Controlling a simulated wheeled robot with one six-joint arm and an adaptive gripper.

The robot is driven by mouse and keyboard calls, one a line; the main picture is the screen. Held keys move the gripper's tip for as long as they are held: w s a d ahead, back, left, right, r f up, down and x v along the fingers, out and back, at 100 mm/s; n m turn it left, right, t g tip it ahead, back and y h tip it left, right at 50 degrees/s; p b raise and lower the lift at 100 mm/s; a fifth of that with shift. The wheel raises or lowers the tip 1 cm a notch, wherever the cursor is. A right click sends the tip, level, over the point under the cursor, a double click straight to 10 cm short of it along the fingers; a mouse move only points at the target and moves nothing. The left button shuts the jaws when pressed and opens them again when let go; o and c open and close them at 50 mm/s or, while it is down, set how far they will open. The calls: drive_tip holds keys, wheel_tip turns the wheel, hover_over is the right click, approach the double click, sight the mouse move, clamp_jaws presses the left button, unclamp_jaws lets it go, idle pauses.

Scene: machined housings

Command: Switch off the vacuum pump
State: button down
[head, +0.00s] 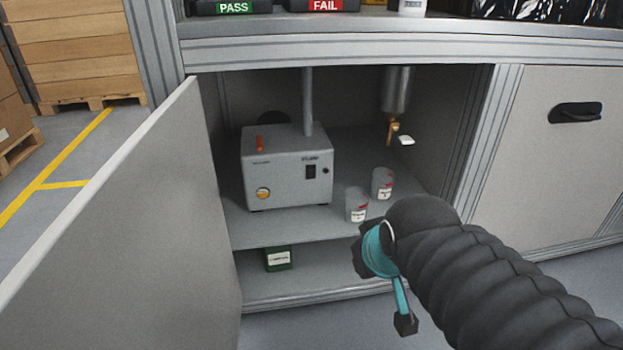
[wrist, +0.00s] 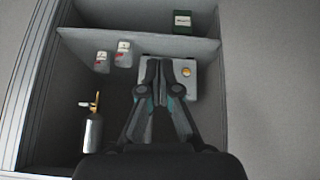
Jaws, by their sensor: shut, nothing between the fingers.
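The vacuum pump (head: 287,168) is a light grey box on the upper shelf of an open cabinet. The switch's position is too small to tell. The pump also shows in the wrist view (wrist: 192,84), partly covered by my fingers. My gripper (wrist: 158,66) is shut and empty, its fingertips in line with the pump front there. In the head view my gripper (head: 378,248) is outside the cabinet, right of and lower than the pump, with its fingers largely hidden.
Two labelled cups (head: 357,205) (head: 382,183) stand right of the pump. A metal cylinder with a brass valve (head: 392,128) hangs behind them. The open door (head: 120,230) bounds the left. A green box (head: 278,258) sits on the lower shelf.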

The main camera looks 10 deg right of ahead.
sight(311, 171)
drive_tip(key=w+f+n+t+b, duration=0.3)
drive_tip(key=w+f+n+t, duration=0.1)
drive_tip(key=w, duration=0.7)
drive_tip(key=w+f+n+t+b, duration=0.3)
drive_tip(key=w+f+n, duration=0.3)
drive_tip(key=w, duration=0.5)
drive_tip(key=w+f+n+t+b, duration=0.3)
drive_tip(key=w+f+n+t, duration=0.2)
drive_tip(key=w, duration=0.7)
drive_tip(key=shift+a+f+n+t, duration=0.15)
drive_tip(key=shift+f+n+t, duration=0.15)
drive_tip(key=shift+f+n, duration=0.3)
drive_tip(key=shift+r, duration=0.15)
drive_tip(key=w, duration=0.4)
drive_tip(key=w+r, duration=0.1)
drive_tip(key=w, duration=0.9)
drive_tip(key=shift+r, duration=0.35)
